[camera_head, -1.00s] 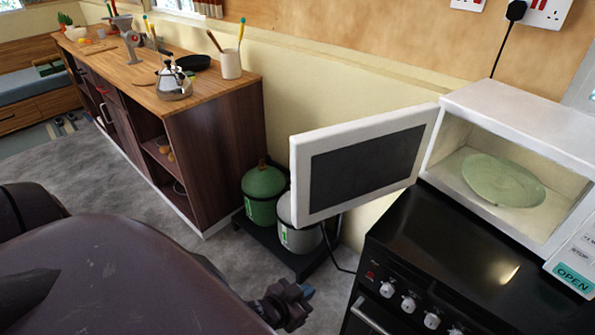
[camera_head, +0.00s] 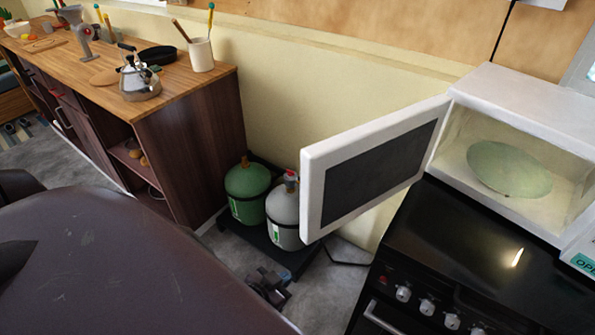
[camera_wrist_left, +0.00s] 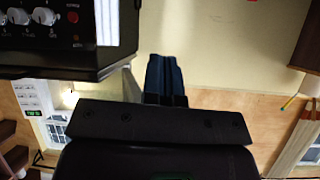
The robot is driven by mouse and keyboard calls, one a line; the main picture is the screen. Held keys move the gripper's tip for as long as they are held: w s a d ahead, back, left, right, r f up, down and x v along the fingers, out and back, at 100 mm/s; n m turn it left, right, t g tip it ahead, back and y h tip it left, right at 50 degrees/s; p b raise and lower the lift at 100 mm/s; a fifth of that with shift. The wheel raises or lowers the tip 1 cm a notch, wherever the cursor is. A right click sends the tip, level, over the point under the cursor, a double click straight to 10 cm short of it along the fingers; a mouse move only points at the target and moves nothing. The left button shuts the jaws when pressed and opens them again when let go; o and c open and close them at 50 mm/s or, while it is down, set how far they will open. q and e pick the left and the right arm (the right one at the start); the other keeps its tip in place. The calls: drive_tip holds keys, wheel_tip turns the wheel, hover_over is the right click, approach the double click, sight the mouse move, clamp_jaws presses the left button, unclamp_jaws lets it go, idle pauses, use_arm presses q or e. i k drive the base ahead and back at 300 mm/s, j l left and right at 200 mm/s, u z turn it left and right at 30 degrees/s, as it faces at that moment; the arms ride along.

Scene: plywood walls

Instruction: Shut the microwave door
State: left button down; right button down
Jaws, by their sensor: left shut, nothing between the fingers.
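The white microwave (camera_head: 530,110) stands on the black stove at the right of the head view. Its door (camera_head: 372,172) is wide open, swung out to the left, with a dark window in a white frame. A pale green plate (camera_head: 508,169) is inside. My left gripper (camera_head: 275,287) is low in the head view, below and left of the door and apart from it. In the left wrist view its blue fingers (camera_wrist_left: 165,76) are together and empty. My right gripper is not in view.
The black stove (camera_head: 480,245) with its knobs is below the microwave. Green (camera_head: 247,190) and grey (camera_head: 284,215) gas bottles stand behind my left gripper. A wooden counter (camera_head: 190,80) with a kettle and utensils is at the left.

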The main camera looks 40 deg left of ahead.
sight(345, 175)
drive_tip(key=j+z, duration=0.35)
drive_tip(key=j, duration=1)
drive_tip(key=k, duration=0.05)
